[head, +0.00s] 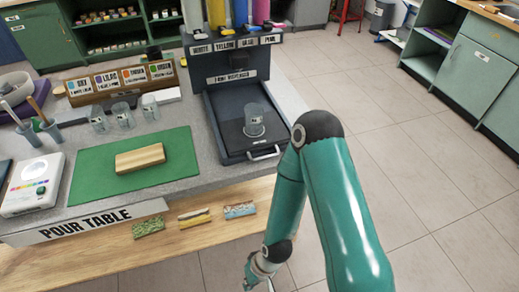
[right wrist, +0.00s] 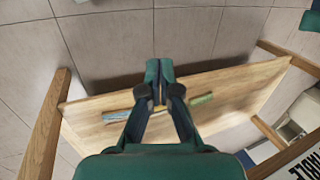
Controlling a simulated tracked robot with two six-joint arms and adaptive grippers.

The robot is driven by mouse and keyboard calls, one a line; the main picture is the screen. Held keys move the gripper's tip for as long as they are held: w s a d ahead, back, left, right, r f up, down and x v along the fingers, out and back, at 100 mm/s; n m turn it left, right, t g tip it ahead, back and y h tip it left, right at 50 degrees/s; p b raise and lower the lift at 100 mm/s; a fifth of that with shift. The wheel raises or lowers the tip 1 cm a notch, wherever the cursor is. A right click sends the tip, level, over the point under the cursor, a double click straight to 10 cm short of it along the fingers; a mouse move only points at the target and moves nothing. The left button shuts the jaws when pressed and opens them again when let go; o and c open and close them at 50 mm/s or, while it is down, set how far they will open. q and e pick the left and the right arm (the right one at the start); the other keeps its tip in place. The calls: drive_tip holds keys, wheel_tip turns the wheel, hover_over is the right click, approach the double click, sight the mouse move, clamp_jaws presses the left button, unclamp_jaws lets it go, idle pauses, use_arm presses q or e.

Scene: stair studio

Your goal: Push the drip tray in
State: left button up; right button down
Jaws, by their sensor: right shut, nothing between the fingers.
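The dark drip tray (head: 226,112) extends forward from the base of the paint dispenser (head: 233,62), with a silver handle (head: 264,153) on its front end. A clear cup (head: 254,121) stands upright on the tray. My right gripper (head: 249,284) is at the bottom edge of the head view, well below and apart from the handle, and partly cut off. In the right wrist view its fingers (right wrist: 158,72) are together and empty, over the wooden ledge (right wrist: 215,84). The left gripper is in neither view.
The pour table (head: 85,220) carries a green mat (head: 90,165) with a wooden block (head: 140,159), several clear cups (head: 122,115) and a white device (head: 32,186). Several small patterned pieces lie on the wooden ledge (head: 175,237). The tiled floor (head: 430,180) at right is clear.

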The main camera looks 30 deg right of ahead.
drive_tip(key=shift+w, duration=0.1)
drive_tip(key=w+d+r+m+t+h+p, duration=0.35)
drive_tip(key=w+d+r+m+h, duration=0.25)
drive_tip(key=w+d+r+m, duration=0.95)
wheel_tip(320, 180, up, 18)
drive_tip(key=s+d+m+y+p, duration=0.1)
drive_tip(key=d+m+p, duration=0.15)
drive_tip(key=m, duration=1.85)
drive_tip(key=shift+g, duration=0.35)
drive_tip(key=shift+w+d+f+b, duration=0.25)
drive_tip(key=shift+w+f, duration=0.8)
drive_tip(key=shift+f, duration=0.65)
drive_tip(key=shift+w+d+f+b, duration=0.25)
drive_tip(key=shift+w+f, duration=0.85)
drive_tip(key=shift+f, duration=0.65)
drive_tip(key=shift+w+d+f+b, duration=0.25)
drive_tip(key=shift+w+f, duration=0.8)
drive_tip(key=shift+f, duration=0.65)
